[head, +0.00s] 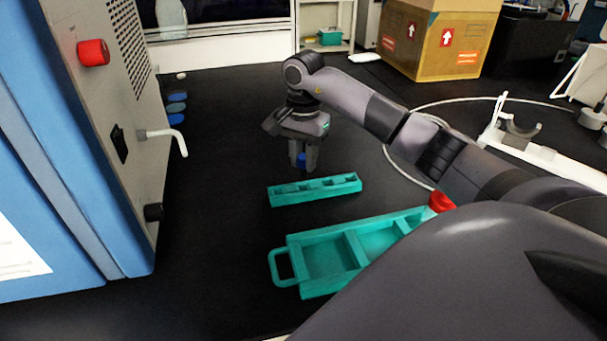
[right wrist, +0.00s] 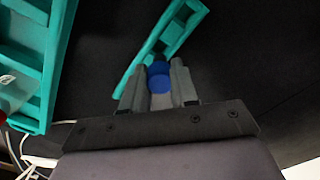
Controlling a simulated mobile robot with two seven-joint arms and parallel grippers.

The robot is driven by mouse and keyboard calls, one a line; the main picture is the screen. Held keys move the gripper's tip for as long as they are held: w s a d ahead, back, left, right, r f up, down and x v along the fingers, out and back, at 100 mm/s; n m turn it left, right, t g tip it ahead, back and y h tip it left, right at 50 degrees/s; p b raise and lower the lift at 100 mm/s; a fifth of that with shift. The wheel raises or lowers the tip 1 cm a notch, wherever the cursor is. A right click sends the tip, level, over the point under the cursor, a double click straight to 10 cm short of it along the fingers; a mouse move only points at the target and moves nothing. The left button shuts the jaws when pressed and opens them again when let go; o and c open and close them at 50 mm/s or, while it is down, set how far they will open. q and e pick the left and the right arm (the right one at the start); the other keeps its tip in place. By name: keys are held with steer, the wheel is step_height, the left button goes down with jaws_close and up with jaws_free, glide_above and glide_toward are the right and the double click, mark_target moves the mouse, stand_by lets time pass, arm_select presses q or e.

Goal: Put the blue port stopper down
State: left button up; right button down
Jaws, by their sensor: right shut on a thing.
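My right gripper (head: 304,162) points down above the black bench, just behind the narrow teal rack in the head view. It is shut on the blue port stopper (head: 301,160), which shows between the fingers. In the right wrist view the blue stopper (right wrist: 160,77) sits between the two fingertips (right wrist: 159,88), with part of the teal rack (right wrist: 165,45) beyond it. The narrow teal rack (head: 315,190) has several square slots. I cannot tell the stopper's exact height above the bench. My left gripper is not in view.
A larger teal tray (head: 325,257) with a handle lies nearer, beside a red object (head: 441,202). The blue and grey machine (head: 95,130) stands left, its white spout (head: 165,137) jutting out. Bench between machine and rack is clear.

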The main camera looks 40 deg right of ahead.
mark_target(303, 176)
steer(key=shift+f, duration=2.4)
steer(key=shift+f, duration=0.1)
steer(key=c, duration=0.9)
jaws_free()
step_height(303, 176, up, 12)
steer(key=shift+r, duration=0.15)
